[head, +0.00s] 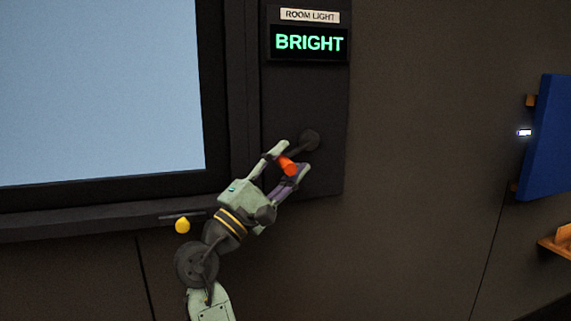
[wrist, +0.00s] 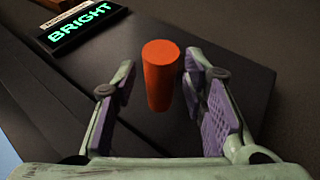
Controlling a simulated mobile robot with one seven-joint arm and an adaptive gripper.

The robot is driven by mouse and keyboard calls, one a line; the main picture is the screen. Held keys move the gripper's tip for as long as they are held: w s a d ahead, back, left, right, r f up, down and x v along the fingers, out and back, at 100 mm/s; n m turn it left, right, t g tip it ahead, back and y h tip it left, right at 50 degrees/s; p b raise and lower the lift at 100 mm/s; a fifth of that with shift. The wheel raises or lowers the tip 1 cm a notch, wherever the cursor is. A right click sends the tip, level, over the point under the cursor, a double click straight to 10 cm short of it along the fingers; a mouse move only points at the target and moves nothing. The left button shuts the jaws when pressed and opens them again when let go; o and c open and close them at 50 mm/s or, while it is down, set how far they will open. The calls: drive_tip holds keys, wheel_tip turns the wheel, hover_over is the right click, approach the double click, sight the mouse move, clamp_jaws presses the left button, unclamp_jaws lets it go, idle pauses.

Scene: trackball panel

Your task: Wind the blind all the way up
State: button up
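An orange cylindrical handle (head: 287,165) stands out from the dark panel beside the window. It also shows in the wrist view (wrist: 160,75). A dark round hub (head: 311,139) sits on the panel just beyond it. My gripper (head: 292,158) is open, with one finger on each side of the handle. In the wrist view gaps show between the handle and both finger pads. The window (head: 100,90) shows plain light blue, and no blind is seen in its visible part. The display (head: 309,43) under the "ROOM LIGHT" label reads BRIGHT in green.
The window sill (head: 90,220) runs below the window. A yellow knob (head: 182,226) shows below the sill near my arm. A blue panel (head: 548,140) with orange brackets is at the far right. The wall between it and the dark panel is bare.

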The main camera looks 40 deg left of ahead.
drive_tip(key=v, duration=1.2)
drive_tip(key=shift+y, duration=0.3)
